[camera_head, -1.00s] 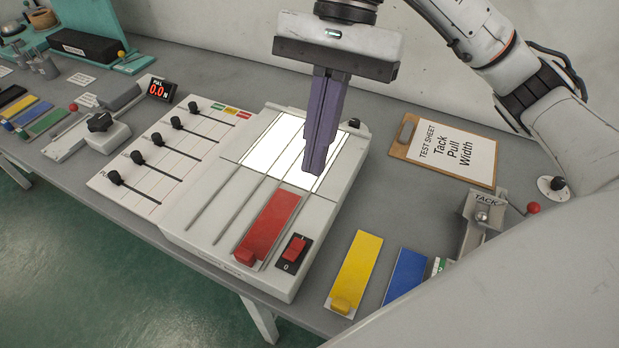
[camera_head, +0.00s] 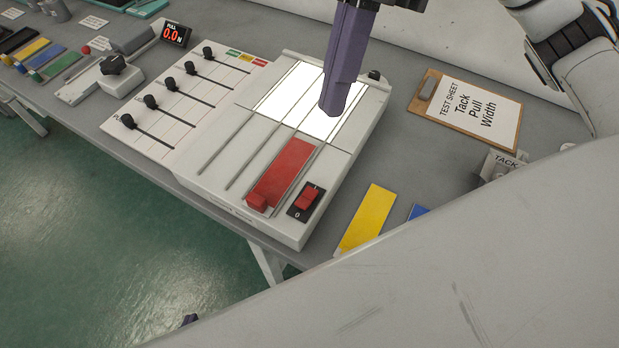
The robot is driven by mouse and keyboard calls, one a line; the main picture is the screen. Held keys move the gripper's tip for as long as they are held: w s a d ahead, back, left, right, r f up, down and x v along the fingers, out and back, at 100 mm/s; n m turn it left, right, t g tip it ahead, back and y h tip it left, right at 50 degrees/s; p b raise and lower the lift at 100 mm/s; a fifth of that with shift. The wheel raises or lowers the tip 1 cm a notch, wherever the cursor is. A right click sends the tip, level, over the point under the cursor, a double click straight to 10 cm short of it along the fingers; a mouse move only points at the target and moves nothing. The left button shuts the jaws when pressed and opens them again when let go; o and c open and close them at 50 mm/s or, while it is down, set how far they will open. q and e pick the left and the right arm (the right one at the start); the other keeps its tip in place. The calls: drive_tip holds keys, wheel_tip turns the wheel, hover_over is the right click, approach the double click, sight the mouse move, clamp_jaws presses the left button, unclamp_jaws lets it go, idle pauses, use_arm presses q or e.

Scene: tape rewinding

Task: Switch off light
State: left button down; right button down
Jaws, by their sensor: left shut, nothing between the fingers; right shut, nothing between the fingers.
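The light is a white panel (camera_head: 287,87) glowing on the pale grey box (camera_head: 228,150). A red rocker switch (camera_head: 307,198) on a black plate marked I and 0 sits at the box's front right corner. Which side of it is pressed in is hard to tell. My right gripper (camera_head: 333,108) is shut and empty, its purple fingers pointing down in front of the lit panel, up and to the right of the switch. I cannot tell whether it touches the panel. Only a small dark purple tip of my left gripper (camera_head: 190,319) shows at the bottom, far from the switch.
A red strip (camera_head: 282,172) lies beside the switch. A slider board (camera_head: 178,105) stands left of the box. A yellow strip (camera_head: 367,218), a clipboard (camera_head: 466,112) and the tack gauge (camera_head: 497,165) lie right. My arm covers the lower right.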

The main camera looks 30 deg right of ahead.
sight(304, 207)
drive_tip(key=m, duration=0.3)
drive_tip(key=m+b, duration=0.1)
drive_tip(key=m, duration=0.7)
drive_tip(key=shift+s+a+r, duration=0.15)
drive_tip(key=shift+s+a, duration=0.1)
drive_tip(key=shift+a, duration=0.05)
drive_tip(key=x, duration=1.4)
